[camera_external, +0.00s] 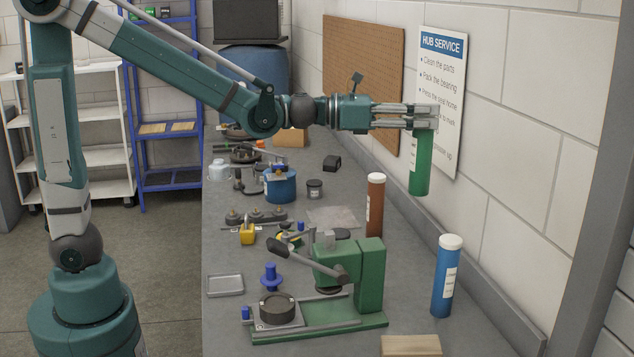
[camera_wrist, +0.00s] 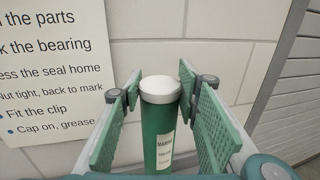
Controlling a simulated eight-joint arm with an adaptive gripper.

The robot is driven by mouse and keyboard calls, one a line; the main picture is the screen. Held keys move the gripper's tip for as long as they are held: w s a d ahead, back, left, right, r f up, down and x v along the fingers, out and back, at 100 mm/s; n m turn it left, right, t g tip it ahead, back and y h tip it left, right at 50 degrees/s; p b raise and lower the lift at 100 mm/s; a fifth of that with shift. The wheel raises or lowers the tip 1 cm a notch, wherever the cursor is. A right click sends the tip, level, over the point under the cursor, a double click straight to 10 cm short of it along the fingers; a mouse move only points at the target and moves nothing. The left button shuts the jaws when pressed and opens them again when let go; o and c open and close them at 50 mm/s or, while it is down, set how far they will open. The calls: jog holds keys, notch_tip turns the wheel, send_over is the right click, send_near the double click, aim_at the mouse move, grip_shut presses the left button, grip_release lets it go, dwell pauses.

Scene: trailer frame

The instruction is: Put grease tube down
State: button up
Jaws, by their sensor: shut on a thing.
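A green grease tube (camera_external: 420,167) with a white label hangs upright in my gripper (camera_external: 424,118), well above the workbench near the wall. In the wrist view the green tube (camera_wrist: 163,135) with its white cap stands between the two finger pads of my gripper (camera_wrist: 160,115). My gripper is shut on it near its top. A brown tube (camera_external: 375,207) with a white cap stands upright on the bench, left of and below the held tube. A blue tube (camera_external: 445,278) with a white cap stands upright on the bench at the front right.
A green press (camera_external: 360,280) with a lever stands at the front of the bench (camera_external: 400,245). Bare bench lies between the brown and blue tubes. A blue pot (camera_external: 280,185) and several small parts crowd the left side. A service sign (camera_external: 440,85) hangs on the wall behind.

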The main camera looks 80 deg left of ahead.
jog(key=shift+r, duration=1.05)
jog(key=shift+a+r, duration=0.1)
jog(key=shift+a, duration=0.75)
jog(key=s+a+n+y, duration=0.2)
jog(key=s+a+y, duration=0.2)
jog(key=a, duration=0.9)
jog(key=s+a+n+y, duration=0.3)
jog(key=s+a, duration=0.1)
jog(key=a, duration=1)
jog(key=s+a+n+y, duration=0.2)
jog(key=s+a+y, duration=0.2)
jog(key=a, duration=0.9)
notch_tip(320, 180, down, 18)
jog(key=shift+a+g, duration=0.15)
jog(key=shift+g, duration=0.25)
notch_tip(320, 180, down, 6)
jog(key=b, duration=0.1)
jog(key=shift+f+b, duration=0.2)
jog(key=shift+b, duration=0.1)
